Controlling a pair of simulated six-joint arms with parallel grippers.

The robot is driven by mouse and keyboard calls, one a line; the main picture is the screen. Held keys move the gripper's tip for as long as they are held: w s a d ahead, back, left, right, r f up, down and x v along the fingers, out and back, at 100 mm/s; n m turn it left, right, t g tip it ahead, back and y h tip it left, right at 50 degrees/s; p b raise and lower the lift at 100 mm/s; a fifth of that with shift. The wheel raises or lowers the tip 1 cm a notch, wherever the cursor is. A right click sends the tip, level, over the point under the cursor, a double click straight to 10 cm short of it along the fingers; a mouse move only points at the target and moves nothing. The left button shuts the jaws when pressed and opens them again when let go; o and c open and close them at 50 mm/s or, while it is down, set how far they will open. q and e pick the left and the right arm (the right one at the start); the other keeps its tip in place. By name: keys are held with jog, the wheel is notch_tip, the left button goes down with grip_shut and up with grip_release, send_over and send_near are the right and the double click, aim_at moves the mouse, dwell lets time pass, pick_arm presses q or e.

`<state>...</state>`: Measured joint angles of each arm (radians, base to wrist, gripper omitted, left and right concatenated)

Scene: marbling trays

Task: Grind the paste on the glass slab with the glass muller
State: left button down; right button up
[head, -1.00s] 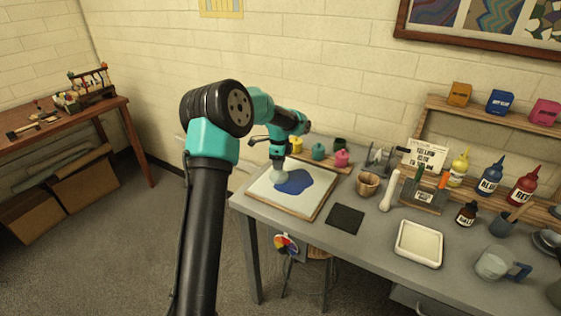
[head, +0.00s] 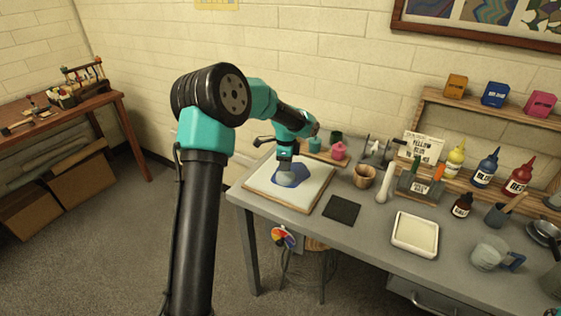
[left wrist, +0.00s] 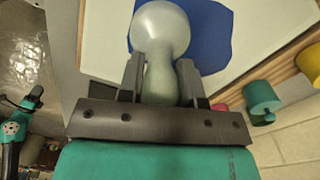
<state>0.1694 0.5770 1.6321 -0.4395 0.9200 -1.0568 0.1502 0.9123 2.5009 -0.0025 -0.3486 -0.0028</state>
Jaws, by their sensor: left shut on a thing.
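The glass slab (head: 318,180) is a pale square in a wooden frame on the grey table. A patch of blue paste (head: 301,172) lies on it and also shows behind the muller in the left wrist view (left wrist: 213,40). My left gripper (head: 285,160) is shut on the neck of the glass muller (head: 286,178), with a finger on each side in the left wrist view (left wrist: 160,75). The muller stands about upright over the paste and hides part of it; whether its base touches the slab is not clear. My right gripper does not show.
A dark square mat (head: 341,210) lies right of the slab. A wooden cup (head: 364,176), a white pestle-like tool (head: 384,187) and a white tray (head: 415,234) stand further right. Colored pots (head: 338,151) sit close behind the slab.

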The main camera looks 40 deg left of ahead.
pick_arm(q)
jog(key=shift+w+d, duration=0.2)
jog(key=shift+d, duration=1.35)
jog(key=shift+w+d, duration=0.15)
jog(key=shift+d, duration=1.4)
jog(key=shift+s+a, duration=0.2)
jog(key=shift+a, duration=1.75)
jog(key=shift+s+a, duration=0.2)
jog(key=shift+a, duration=1.7)
jog(key=shift+s+a, duration=0.2)
jog(key=shift+a, duration=1.75)
jog(key=shift+a+r, duration=0.15)
notch_tip(320, 180, up, 8)
